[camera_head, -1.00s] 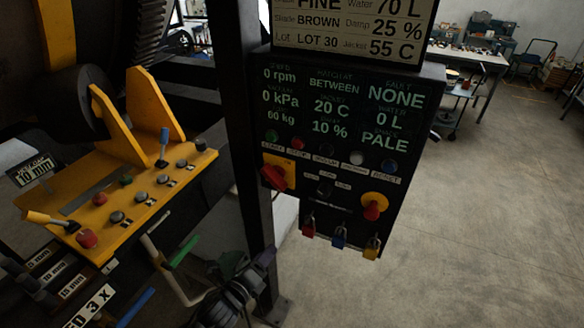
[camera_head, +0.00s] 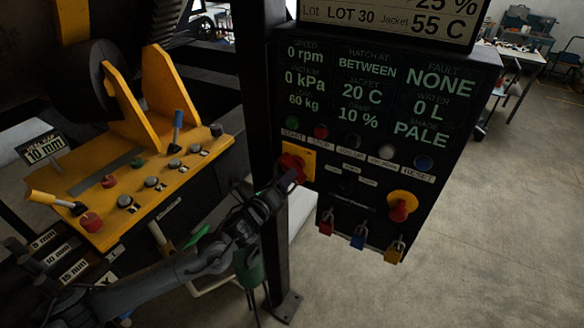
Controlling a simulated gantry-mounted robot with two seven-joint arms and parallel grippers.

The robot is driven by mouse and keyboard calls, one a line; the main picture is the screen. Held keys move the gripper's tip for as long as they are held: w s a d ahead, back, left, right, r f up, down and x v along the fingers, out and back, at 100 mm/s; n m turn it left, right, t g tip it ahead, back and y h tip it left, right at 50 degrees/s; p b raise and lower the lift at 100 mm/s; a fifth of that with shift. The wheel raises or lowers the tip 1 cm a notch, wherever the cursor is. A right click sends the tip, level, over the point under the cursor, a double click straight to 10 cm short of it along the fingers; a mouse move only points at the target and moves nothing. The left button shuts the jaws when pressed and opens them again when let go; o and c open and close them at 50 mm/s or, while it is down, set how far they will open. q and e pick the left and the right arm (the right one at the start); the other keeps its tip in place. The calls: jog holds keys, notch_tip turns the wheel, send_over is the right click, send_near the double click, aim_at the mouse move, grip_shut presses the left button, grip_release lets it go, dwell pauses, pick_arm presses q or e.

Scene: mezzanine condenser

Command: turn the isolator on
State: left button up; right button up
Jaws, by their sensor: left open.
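The isolator is a red rotary handle (camera_head: 291,164) on a yellow plate (camera_head: 309,162), at the left edge of the black control panel (camera_head: 350,215). My left gripper (camera_head: 281,184) is at the isolator, its fingertips just below and left of the red handle. The left gripper is open. The fingers partly overlap the handle, so its exact angle and whether they touch it cannot be told. My right gripper is not in view.
A red mushroom button (camera_head: 399,210) on a yellow base sits lower right on the panel. Red, blue and yellow padlocks (camera_head: 358,238) hang along its bottom. A yellow console (camera_head: 130,185) with buttons and levers stands left. A dark post (camera_head: 262,100) rises beside the panel.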

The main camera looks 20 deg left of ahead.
pick_arm(q)
jog(key=shift+w+d, duration=0.25)
jog(key=shift+w, duration=1.05)
jog(key=shift+w+d, duration=0.2)
jog(key=shift+w, duration=1.05)
grip_shut()
